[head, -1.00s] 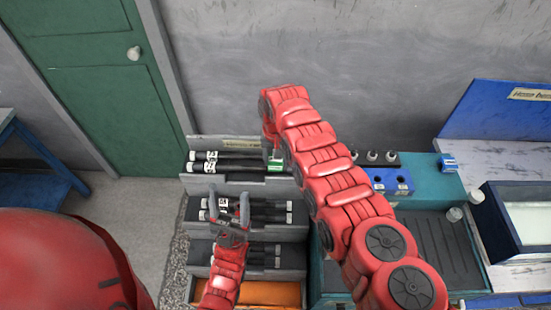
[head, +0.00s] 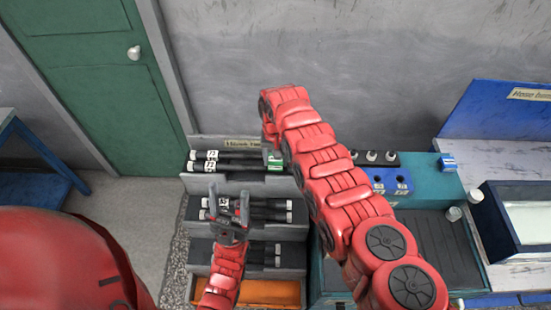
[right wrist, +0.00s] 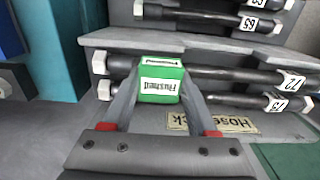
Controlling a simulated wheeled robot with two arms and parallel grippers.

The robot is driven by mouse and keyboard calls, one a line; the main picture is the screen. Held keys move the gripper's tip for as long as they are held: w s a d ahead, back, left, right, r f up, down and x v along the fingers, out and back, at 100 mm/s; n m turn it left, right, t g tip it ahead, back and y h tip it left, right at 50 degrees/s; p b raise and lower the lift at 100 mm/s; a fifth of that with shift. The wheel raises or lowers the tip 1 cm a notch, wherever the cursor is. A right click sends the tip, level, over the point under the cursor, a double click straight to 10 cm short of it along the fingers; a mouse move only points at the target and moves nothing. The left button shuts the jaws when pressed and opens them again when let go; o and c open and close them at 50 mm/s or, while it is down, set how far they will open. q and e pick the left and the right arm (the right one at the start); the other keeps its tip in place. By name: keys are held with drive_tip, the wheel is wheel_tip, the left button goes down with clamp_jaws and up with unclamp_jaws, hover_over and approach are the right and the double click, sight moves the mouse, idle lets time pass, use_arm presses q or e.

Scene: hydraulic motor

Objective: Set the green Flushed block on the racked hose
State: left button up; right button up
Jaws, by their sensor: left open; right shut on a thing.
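The green Flushed block (right wrist: 160,82) is between the fingers of my right gripper (right wrist: 160,90), which is shut on it. In the right wrist view the block overlaps the black hoses of one rack tier, one labelled 72 (right wrist: 230,73) and one labelled 73 (right wrist: 250,99). I cannot tell whether it touches them. In the head view the block (head: 275,163) is at the right end of the top-tier hoses (head: 230,157), partly hidden by my right arm. My left gripper (head: 228,192) is open and empty, in front of the middle tier.
The stepped grey hose rack (head: 205,183) holds more hoses on its lower tiers. A blue block with dark holes (head: 388,181) and several dark fittings (head: 372,157) stand on the teal bench (head: 432,180) at right. A glass-sided tank (head: 525,215) is further right.

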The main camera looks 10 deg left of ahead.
drive_tip(key=shift+f+b, duration=0.55)
drive_tip(key=shift+b, duration=0.05)
drive_tip(key=o, duration=1.4)
drive_tip(key=shift+r, duration=0.1)
wheel_tip(320, 180, up, 17)
drive_tip(key=b, duration=0.4)
drive_tip(key=shift+r, duration=0.15)
